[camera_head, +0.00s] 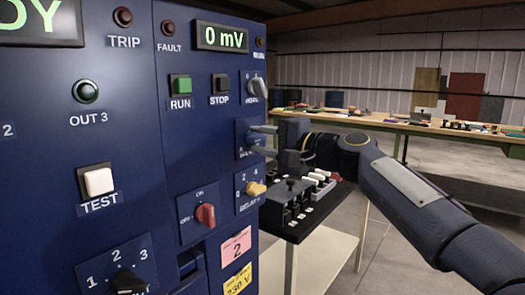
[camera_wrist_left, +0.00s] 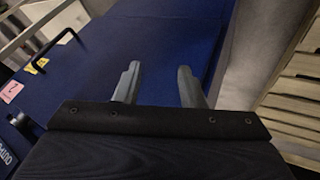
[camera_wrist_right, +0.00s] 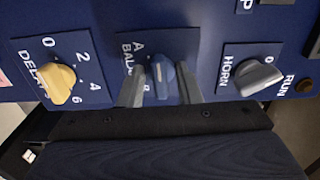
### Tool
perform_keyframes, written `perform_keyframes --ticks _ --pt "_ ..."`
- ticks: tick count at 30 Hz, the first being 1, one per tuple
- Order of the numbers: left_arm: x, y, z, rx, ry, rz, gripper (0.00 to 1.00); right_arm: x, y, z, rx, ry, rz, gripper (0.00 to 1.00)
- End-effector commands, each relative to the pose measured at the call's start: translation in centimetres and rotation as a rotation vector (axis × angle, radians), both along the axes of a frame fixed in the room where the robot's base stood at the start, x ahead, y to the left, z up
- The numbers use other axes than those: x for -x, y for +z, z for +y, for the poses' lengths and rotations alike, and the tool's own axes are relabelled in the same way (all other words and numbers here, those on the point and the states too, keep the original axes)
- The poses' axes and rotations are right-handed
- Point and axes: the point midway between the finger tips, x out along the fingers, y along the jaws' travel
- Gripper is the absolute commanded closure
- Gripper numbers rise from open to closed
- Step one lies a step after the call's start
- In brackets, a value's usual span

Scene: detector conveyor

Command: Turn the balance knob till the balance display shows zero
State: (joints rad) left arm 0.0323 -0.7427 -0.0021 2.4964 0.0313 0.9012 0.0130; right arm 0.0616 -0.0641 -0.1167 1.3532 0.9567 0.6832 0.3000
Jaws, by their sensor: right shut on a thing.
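The balance knob (camera_wrist_right: 160,78) is blue with a pale pointer line and sits on a blue plate in the right wrist view. Its label is partly hidden by a finger. My right gripper (camera_wrist_right: 159,84) is shut on it, one finger on each side. In the head view my right gripper (camera_head: 262,138) comes in from the right at the panel's edge and hides most of the knob. The display (camera_head: 221,37) at the panel's top reads 0 mV in green. My left gripper (camera_wrist_left: 157,82) is open and empty in the left wrist view, near a blue surface.
The yellow delay knob (camera_wrist_right: 62,82) and the grey horn knob (camera_wrist_right: 258,76) flank the balance knob closely. The panel also has a red knob (camera_head: 206,214), a green RUN button (camera_head: 182,86) and a white TEST button (camera_head: 99,182). A cluttered bench (camera_head: 440,131) stands behind.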

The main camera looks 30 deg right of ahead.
Motion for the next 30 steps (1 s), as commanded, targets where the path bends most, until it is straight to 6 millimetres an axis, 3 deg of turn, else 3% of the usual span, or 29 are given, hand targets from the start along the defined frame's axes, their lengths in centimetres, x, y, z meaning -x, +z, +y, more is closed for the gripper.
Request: perform_keyframes --ticks 9,26,27,30 --pt "0.0 -1.38 0.0 0.0 0.0 0.0 0.64 -0.02 -0.3 0.05 0.118 0.002 -0.045 0.92" --pt "-0.01 -1.5 -0.01 0.0 0.0 0.0 0.64 -0.02 -0.19 0.06 0.141 0.003 -0.055 0.92" --pt "-0.01 -1.5 -0.01 0.0 0.0 0.0 0.64 -0.02 -0.19 0.06 0.14 0.003 -0.054 0.65" --pt "0.0 -1.5 0.0 0.0 0.0 0.0 0.64 -0.02 -0.17 0.05 0.139 0.003 -0.055 0.65"
